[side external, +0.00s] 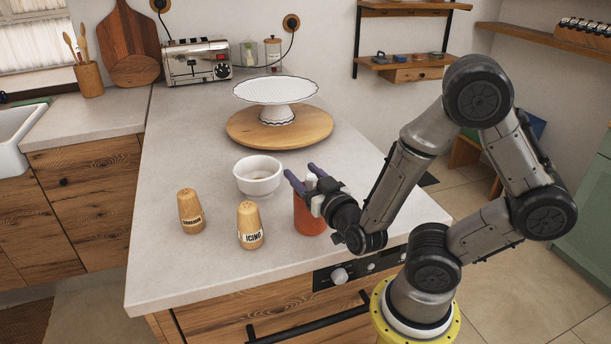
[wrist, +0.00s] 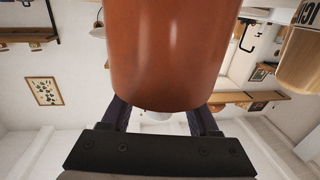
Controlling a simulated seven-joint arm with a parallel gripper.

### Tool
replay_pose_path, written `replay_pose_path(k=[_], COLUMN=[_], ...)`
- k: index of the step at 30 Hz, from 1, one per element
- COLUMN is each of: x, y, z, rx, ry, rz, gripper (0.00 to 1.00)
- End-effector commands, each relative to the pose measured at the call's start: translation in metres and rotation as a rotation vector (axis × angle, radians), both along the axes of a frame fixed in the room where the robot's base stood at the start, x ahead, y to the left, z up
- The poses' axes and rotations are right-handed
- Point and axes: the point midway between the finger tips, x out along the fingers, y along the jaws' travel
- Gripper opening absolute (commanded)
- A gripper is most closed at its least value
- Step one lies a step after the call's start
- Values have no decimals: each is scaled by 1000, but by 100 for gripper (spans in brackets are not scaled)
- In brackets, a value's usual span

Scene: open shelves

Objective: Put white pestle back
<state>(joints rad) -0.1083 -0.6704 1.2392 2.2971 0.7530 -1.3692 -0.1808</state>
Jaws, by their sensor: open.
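I cannot make out a white pestle in either view. A white bowl (side external: 258,177), possibly a mortar, stands on the counter; its inside is only partly visible. My gripper (side external: 303,173) is open, with its dark purple fingers pointing toward the bowl from the right. I see nothing clearly held between them. An orange-red canister (side external: 308,217) stands just below and in front of the gripper. In the wrist view the canister (wrist: 170,55) fills the middle and hides the fingertips. A small white shape (wrist: 160,117) shows below it between the fingers; I cannot tell what it is.
Two wooden shakers, one marked ICING (side external: 250,230) and another (side external: 190,213), stand front left of the bowl. A white cake stand (side external: 275,92) on a round wooden board (side external: 240,128) is behind it. A toaster (side external: 197,63) stands at the back.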

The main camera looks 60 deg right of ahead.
Motion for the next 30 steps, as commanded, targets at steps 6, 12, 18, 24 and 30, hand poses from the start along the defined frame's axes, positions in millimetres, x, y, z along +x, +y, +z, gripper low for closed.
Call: replay_pose_path(k=[6, 12, 18, 24, 30], x=[-5, -19, -30, -42, -50], y=[5, 16, 25, 32, 39], z=[3, 3, 3, 3, 3], rx=[1, 0, 2, 0, 3], ry=[1, 0, -1, 0, -1], rz=[5, 7, 8, 7, 7], gripper=[61, 61, 61, 61, 61])
